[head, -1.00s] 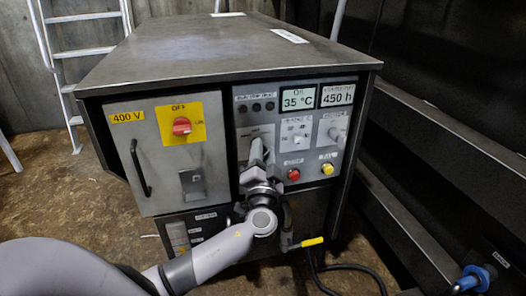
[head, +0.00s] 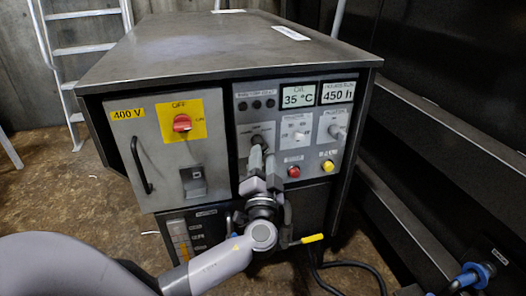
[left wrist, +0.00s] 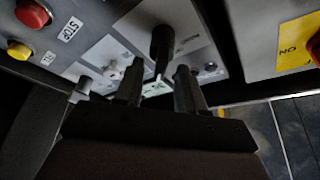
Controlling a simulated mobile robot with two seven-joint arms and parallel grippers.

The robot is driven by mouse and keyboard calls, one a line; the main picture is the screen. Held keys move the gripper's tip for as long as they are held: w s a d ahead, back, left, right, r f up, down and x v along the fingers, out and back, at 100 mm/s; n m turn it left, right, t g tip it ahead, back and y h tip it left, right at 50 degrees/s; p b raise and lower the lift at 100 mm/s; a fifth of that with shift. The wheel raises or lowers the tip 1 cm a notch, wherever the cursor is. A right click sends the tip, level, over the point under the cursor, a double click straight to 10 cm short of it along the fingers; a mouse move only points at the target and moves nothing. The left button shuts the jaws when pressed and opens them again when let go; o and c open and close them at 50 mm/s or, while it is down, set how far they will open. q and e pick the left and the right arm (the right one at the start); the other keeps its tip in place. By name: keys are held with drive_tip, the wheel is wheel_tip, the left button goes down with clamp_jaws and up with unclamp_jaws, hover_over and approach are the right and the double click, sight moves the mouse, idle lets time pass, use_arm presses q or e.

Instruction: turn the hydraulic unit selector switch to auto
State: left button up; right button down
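The hydraulic unit's selector switch (head: 258,141) is a dark knob on a light plate at the left of the control panel. It also shows in the left wrist view as a black knob (left wrist: 162,40). Its exact pointing direction is hard to tell. My left gripper (head: 263,154) is just in front of and below the knob. In the left wrist view its two dark fingers (left wrist: 160,70) are apart, with the knob beyond the gap and nothing held. The fingers cover the lower part of the switch plate in the head view. My right gripper is not in view.
Right of the switch are two more knobs (head: 298,134), a red button (head: 293,171) and a yellow button (head: 328,166). A door with a red main switch (head: 182,123) and black handle (head: 141,166) is at left. A yellow-handled lever (head: 312,238) sticks out below.

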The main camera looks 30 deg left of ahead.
use_arm(q)
drive_tip(key=v, duration=0.4)
idle(0.3)
